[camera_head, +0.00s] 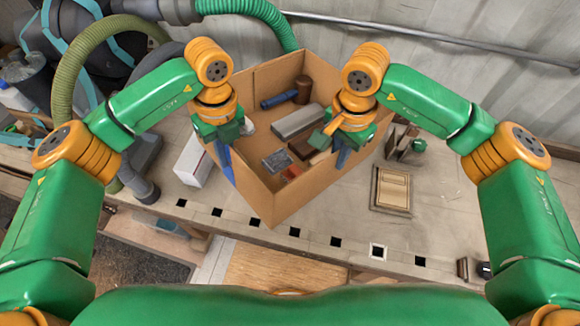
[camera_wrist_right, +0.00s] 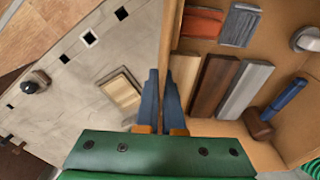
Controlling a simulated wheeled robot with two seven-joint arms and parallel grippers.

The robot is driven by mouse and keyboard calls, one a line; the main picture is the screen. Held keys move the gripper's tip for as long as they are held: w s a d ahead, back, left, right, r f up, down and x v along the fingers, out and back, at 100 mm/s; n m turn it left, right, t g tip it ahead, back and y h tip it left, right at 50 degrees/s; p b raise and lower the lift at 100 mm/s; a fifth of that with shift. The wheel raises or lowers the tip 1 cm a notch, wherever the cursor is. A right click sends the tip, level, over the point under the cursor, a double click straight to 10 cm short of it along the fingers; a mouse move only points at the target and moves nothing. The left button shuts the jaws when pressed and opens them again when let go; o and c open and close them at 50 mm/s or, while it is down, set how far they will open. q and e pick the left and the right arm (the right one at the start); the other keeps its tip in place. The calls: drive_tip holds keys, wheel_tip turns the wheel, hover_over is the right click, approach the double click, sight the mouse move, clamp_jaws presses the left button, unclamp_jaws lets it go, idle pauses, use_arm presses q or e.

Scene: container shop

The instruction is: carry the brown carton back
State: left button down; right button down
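The open brown carton (camera_head: 318,187) sits at an angle between my two grippers, one corner towards me.
The grey table (camera_head: 440,215) has dark squares along its front edge. A flat tan framed board (camera_head: 392,189) lies right of the carton, with a small green-topped item (camera_head: 417,147) behind it. A white box (camera_head: 194,160) stands close on the left. Hoses (camera_head: 75,70) crowd the back left.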

use_arm(q)
drive_tip(key=shift+w, duration=0.1)
drive_tip(key=c, duration=1.1)
unclamp_jaws()
drive_tip(key=shift+s+r, duration=0.1)
drive_tip(key=shift+s, duration=0.1)
use_arm(e)
drive_tip(key=c, duration=1.1)
unclamp_jaws()
drive_tip(key=shift+s+r, duration=0.1)
use_arm(q)
drive_tip(key=shift+o, duration=0.3)
drive_tip(key=shift+s, duration=0.15)
use_arm(e)
drive_tip(key=shift+o, duration=0.3)
drive_tip(key=shift+s, duration=0.15)
use_arm(q)
drive_tip(key=shift+r, duration=0.15)
wheel_tip(320, 180, up, 12)
drive_tip(key=d, duration=0.1)
drive_tip(key=shift+w, duration=0.45)
use_arm(e)
wheel_tip(320, 180, up, 12)
use_arm(q)
drive_tip(key=shift+f, duration=0.2)
